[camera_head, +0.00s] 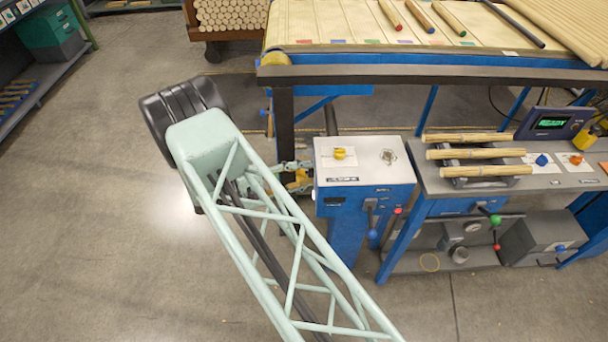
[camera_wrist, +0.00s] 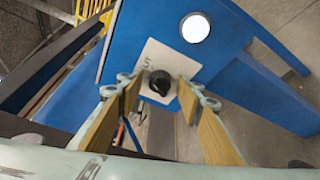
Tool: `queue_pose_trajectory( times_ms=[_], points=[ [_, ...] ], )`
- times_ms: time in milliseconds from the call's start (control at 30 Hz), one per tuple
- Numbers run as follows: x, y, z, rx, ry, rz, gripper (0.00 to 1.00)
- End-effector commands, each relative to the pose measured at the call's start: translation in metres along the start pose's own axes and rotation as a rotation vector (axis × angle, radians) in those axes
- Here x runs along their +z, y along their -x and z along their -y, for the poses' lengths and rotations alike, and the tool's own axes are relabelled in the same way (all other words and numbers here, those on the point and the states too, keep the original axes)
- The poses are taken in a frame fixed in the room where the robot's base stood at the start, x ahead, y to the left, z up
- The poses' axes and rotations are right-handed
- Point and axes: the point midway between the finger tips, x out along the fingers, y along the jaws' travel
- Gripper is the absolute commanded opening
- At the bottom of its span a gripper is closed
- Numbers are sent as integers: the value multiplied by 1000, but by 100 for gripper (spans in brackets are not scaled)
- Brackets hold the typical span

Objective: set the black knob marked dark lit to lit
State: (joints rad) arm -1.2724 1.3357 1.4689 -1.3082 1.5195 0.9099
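The black knob (camera_wrist: 158,82) shows in the wrist view on a white label plate on a blue panel. Part of the plate's lettering is visible but too small to read surely, so I cannot tell the knob's setting. My gripper (camera_wrist: 160,95) is open, its two wood-coloured finger pads on either side of the knob, with visible gaps to it. In the head view my gripper (camera_head: 297,178) is at the left side of a blue cabinet (camera_head: 350,215) with a grey top; the black knob is hidden there.
A bright white round disc (camera_wrist: 195,28) sits on the blue panel near the knob. The cabinet top carries a yellow knob (camera_head: 339,153). A conveyor table (camera_head: 420,76) stands behind, and a bench with wooden rods (camera_head: 470,154) to the right. Floor at left is clear.

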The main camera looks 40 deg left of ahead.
Motion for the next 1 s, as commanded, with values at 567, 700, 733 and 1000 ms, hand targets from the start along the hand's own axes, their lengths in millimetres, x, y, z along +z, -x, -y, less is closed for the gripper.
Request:
queue_pose_trajectory(
  times_ms=[567,700,733,1000],
  points=[
    [-1,30,0,0,-1,-3,34],
    [-1,50,0,1,-1,-2,34],
    [-1,54,0,1,-1,-3,34],
    [0,93,0,0,0,-2,34]
  ],
)
